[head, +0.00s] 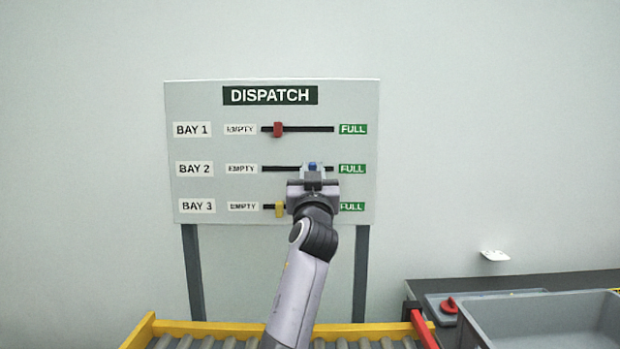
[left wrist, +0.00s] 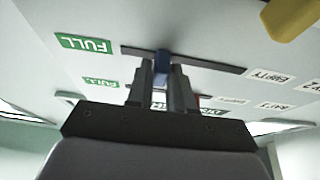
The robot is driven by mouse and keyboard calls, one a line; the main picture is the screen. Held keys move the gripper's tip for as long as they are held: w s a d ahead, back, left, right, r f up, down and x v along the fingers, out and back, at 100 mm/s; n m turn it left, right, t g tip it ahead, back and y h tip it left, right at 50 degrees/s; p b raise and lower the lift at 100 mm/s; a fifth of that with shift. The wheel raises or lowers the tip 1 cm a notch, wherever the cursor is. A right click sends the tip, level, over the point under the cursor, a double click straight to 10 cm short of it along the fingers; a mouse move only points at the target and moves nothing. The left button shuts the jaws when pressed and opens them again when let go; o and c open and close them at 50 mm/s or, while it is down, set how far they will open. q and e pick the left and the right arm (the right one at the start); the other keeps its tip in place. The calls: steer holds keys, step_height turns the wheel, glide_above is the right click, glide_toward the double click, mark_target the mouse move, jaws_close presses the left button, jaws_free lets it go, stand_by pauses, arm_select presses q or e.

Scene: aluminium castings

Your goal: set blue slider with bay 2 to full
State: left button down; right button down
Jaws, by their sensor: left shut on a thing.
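The grey DISPATCH board (head: 350,100) carries three slots with sliders. The blue slider (head: 312,165) is in the BAY 2 slot, right of the middle, nearer the green FULL label (head: 352,169) than the EMPTY label (head: 241,169). My left gripper (head: 312,173) is shut on the blue slider. In the left wrist view the blue slider (left wrist: 162,58) shows between the fingers, with slot left over on the FULL side. My right gripper is not in view.
The red slider (head: 278,130) sits near EMPTY in BAY 1. The yellow slider (head: 280,210) sits near EMPTY in BAY 3, just left of my gripper. A roller conveyor (head: 200,328) lies below the board. A grey bin (head: 545,318) stands at the lower right.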

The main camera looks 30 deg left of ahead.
arm_select(q)
steer(key=shift+w+d, duration=0.1)
steer(key=shift+d, duration=0.1)
steer(key=c, duration=1.1)
jaws_free()
steer(key=shift+d, duration=0.1)
steer(key=shift+b+v, duration=0.6)
steer(key=shift+v, duration=2.95)
